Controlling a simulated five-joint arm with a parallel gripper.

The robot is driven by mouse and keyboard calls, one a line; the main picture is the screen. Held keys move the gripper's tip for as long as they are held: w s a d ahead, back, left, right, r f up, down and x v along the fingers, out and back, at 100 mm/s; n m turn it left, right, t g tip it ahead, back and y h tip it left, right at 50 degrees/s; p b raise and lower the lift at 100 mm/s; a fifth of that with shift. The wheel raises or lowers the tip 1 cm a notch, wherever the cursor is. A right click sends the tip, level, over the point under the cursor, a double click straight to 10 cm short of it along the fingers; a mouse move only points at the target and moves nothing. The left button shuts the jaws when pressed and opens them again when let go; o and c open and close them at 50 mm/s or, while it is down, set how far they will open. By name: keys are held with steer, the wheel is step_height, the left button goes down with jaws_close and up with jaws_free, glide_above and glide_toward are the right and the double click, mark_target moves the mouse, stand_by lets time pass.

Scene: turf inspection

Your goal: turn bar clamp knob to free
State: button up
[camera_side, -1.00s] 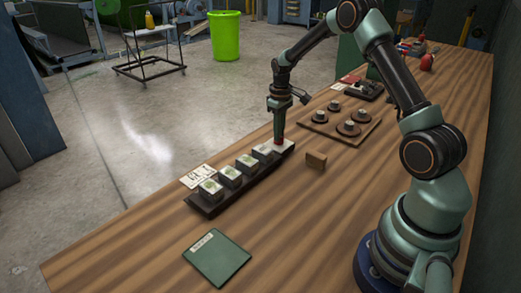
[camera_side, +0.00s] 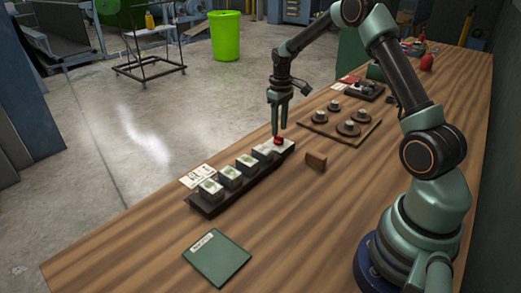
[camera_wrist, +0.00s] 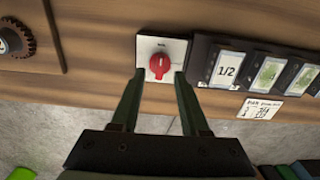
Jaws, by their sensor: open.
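The red knob (camera_wrist: 159,66) sits on a white square plate (camera_wrist: 179,47) at the end of the dark block row. In the wrist view its pale pointer mark is toward the top of the picture. In the side view the red knob (camera_side: 278,140) is at the far right end of the dark rail (camera_side: 207,207). My gripper (camera_wrist: 154,80) is open, and its two fingers reach to either side of the knob in the wrist view. In the side view my gripper (camera_side: 279,132) is just above the knob. Contact cannot be told.
Several white-topped sample blocks (camera_side: 211,187) line the rail. A printed card (camera_side: 197,176) lies beside it. A small wooden block (camera_side: 316,161) and a wooden tray with round dials (camera_side: 318,131) are to the right. A green booklet (camera_side: 217,257) lies in front.

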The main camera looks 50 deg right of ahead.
mark_target(279, 136)
step_height(279, 136, up, 10)
steer(key=shift+f, duration=0.25)
steer(key=s+a+r+t, duration=0.3)
steer(key=s+a+r, duration=0.5)
steer(key=a, duration=0.4)
steer(key=s+a+t, duration=0.2)
steer(key=s+a, duration=0.5)
steer(key=s, duration=0.2)
steer(key=shift+a+r+t, duration=0.15)
steer(key=shift+a+t, duration=0.1)
steer(key=shift+t, duration=0.05)
